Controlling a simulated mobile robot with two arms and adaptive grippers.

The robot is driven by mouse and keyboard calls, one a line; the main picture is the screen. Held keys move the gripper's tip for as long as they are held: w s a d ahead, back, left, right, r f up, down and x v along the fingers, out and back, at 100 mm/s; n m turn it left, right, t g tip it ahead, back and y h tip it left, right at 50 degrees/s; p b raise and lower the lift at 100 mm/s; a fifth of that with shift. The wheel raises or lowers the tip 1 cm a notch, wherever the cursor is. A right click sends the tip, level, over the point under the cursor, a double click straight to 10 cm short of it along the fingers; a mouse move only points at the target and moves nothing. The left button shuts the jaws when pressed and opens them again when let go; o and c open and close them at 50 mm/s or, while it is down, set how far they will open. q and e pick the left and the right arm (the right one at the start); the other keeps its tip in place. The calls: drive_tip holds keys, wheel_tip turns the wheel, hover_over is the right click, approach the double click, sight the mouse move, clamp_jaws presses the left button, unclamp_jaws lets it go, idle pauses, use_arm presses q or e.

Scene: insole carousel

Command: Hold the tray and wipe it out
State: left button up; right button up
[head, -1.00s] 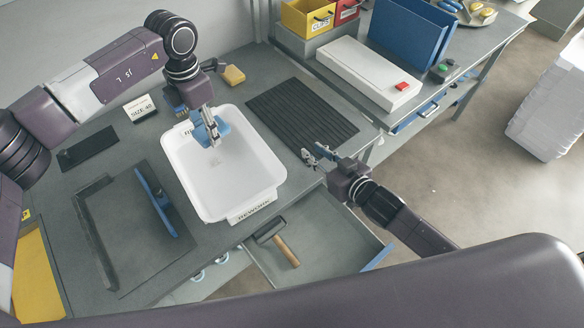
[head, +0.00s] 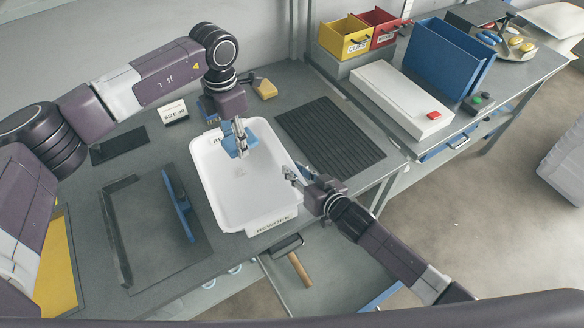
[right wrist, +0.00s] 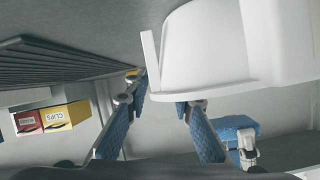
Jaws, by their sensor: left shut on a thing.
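The white tray (head: 232,208) with a REWORK label stands on the grey bench; it also shows in the right wrist view (right wrist: 205,45). My left gripper (head: 240,150) is shut on a blue wiping pad (head: 231,143), inside the tray at its far end. The pad also shows in the right wrist view (right wrist: 232,125). Whether it touches the tray floor is unclear. A faint pale mark (head: 238,170) shows on the tray floor. My right gripper (head: 294,173) is open at the tray's right rim. In the right wrist view its blue-padded fingers are apart, with the rim near their tips.
A black ribbed mat (head: 330,140) lies right of the tray. An open drawer with a wooden-handled roller (head: 299,267) juts out in front. A blue-edged upright piece (head: 179,205) stands left of the tray.

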drive_tip(key=shift+x, duration=1)
drive_tip(key=shift+c, duration=0.5)
clamp_jaws()
